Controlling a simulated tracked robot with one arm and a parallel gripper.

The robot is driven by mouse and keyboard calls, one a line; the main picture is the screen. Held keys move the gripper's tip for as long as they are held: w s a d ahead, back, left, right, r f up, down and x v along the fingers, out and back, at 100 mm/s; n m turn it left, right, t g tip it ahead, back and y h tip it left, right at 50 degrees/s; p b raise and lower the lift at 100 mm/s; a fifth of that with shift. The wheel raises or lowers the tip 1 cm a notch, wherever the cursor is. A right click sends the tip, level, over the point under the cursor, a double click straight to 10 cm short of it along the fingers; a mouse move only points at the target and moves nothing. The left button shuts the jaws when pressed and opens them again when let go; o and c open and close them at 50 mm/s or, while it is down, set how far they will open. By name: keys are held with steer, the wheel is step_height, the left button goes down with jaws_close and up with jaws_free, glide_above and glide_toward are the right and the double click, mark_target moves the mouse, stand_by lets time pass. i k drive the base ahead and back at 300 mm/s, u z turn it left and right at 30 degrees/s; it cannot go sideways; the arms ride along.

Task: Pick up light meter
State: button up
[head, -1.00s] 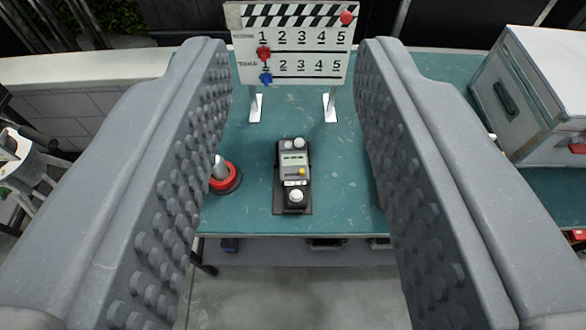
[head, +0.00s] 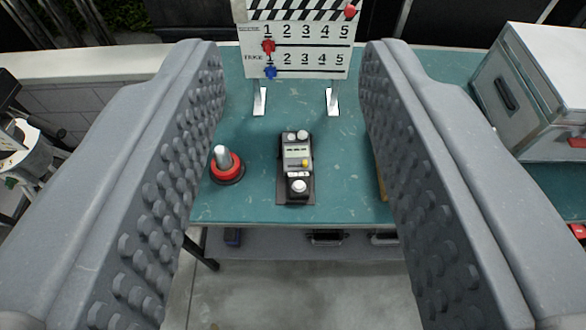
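The light meter shows in the gap between the fingers, apart from both. Nothing is between the fingertips that they touch.
A red-ringed knob with a metal post (head: 227,168) stands left of the meter, close to the left finger in the picture. A clapperboard (head: 297,45) stands behind on two metal feet. A grey case (head: 535,95) sits at the right. A brown edge shows by the right finger.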

mark_target(294, 151)
steer(key=k, duration=1.1)
steer(key=u, duration=0.5)
steer(key=i, duration=2.1)
steer(key=z, duration=0.6)
